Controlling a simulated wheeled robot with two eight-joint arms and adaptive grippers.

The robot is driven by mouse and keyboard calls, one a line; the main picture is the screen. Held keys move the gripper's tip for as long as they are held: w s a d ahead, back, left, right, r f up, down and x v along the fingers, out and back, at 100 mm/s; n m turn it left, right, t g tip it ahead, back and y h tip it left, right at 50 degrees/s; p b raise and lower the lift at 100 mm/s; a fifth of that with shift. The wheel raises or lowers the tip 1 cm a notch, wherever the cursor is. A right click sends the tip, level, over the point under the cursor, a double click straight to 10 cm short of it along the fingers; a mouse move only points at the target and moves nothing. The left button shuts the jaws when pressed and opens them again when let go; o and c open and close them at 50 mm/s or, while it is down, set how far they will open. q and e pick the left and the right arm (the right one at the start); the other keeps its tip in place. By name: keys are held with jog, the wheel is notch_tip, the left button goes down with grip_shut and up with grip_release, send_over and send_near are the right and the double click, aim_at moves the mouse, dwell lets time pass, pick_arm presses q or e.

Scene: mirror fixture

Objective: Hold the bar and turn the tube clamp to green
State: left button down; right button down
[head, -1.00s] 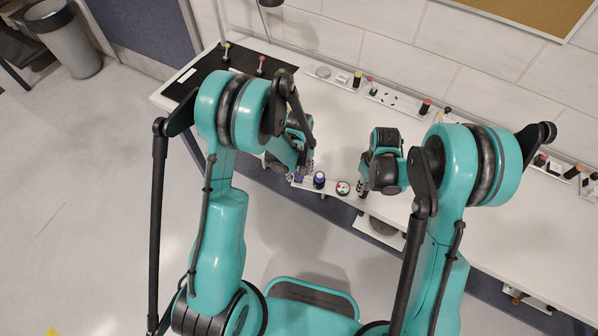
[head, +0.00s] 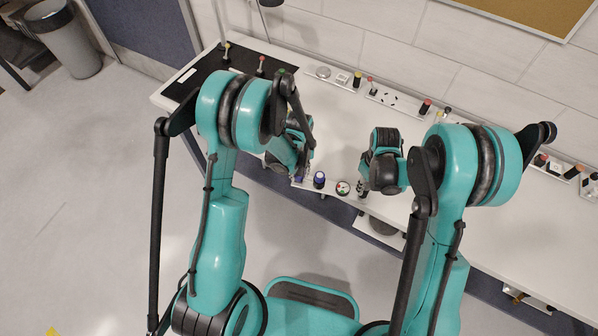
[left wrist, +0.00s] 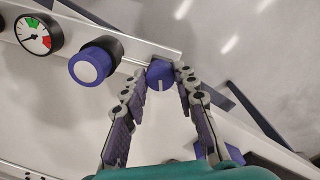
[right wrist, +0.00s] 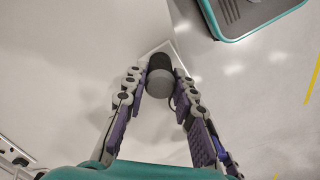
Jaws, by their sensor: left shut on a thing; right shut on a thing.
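A small blue knob (left wrist: 160,75) with a white line sits between the fingertips of my left gripper (left wrist: 160,78), which is shut on it. The line points toward the bottom of the left wrist view. My left gripper also shows in the head view (head: 303,172), mostly hidden by its own arm. My right gripper (right wrist: 160,84) is shut on a dark upright cylinder (right wrist: 159,76) with a grey end, which looks like the bar. In the head view my right gripper (head: 363,187) is at the bench's front edge. I see no green mark on the knob.
Beside the blue knob are a larger blue-and-black knob (left wrist: 90,63) and a round gauge (left wrist: 35,35) with green and red sectors. A white bench (head: 335,125) carries several small fixtures along its back. A black mat (head: 220,78) lies at its left end.

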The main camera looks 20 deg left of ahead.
pick_arm(q)
jog(key=m, duration=0.6)
jog(key=shift+m, duration=0.4)
dwell(0.4)
jog(key=c, duration=1.2)
grip_release()
jog(key=shift+o, duration=0.2)
jog(key=shift+r, duration=0.1)
notch_tip(320, 180, up, 12)
